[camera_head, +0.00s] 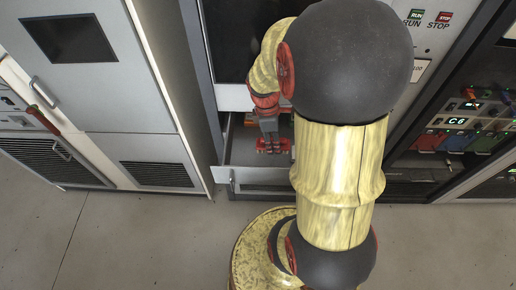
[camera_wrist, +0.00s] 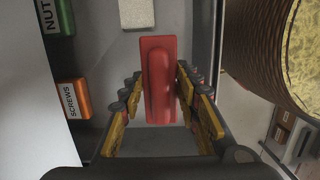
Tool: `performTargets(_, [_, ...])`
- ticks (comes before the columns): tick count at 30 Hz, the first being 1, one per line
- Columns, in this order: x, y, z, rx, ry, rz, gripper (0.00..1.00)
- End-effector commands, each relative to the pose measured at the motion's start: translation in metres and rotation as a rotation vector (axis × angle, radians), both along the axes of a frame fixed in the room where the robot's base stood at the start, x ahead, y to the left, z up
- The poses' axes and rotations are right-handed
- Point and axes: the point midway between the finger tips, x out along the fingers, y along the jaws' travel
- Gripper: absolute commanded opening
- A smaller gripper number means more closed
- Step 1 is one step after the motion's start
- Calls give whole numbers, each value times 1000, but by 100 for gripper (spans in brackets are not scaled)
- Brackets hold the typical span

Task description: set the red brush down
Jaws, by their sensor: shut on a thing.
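The red brush (camera_wrist: 160,75) is in the wrist view, a red block with a raised rounded grip, lying lengthwise between my fingers. My gripper (camera_wrist: 161,92) is shut on the grip, with its yellow-padded fingers on both sides. In the head view my gripper (camera_head: 272,143) points down into an open grey drawer (camera_head: 262,176), and a bit of red shows at its tips. I cannot tell whether the brush touches the drawer floor.
In the wrist view, a green box marked NUTS (camera_wrist: 56,16), an orange SCREWS box (camera_wrist: 74,99) and a whitish block (camera_wrist: 136,13) lie in the drawer. Grey cabinets (camera_head: 120,80) stand left; a rack with cables (camera_head: 465,125) stands right.

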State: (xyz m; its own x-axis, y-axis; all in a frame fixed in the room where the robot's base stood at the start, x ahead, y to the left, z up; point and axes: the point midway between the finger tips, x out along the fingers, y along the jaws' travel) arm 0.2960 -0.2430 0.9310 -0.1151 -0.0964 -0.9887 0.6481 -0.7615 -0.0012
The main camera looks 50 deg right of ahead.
Motion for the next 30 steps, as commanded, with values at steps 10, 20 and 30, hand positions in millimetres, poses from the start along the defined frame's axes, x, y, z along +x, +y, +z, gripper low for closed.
performTargets(10, [59,11,-53,1,2,3,9])
performTargets(20, [76,13,-71,1,1,1,9])
performTargets(30, [78,14,-103,0,0,0,9])
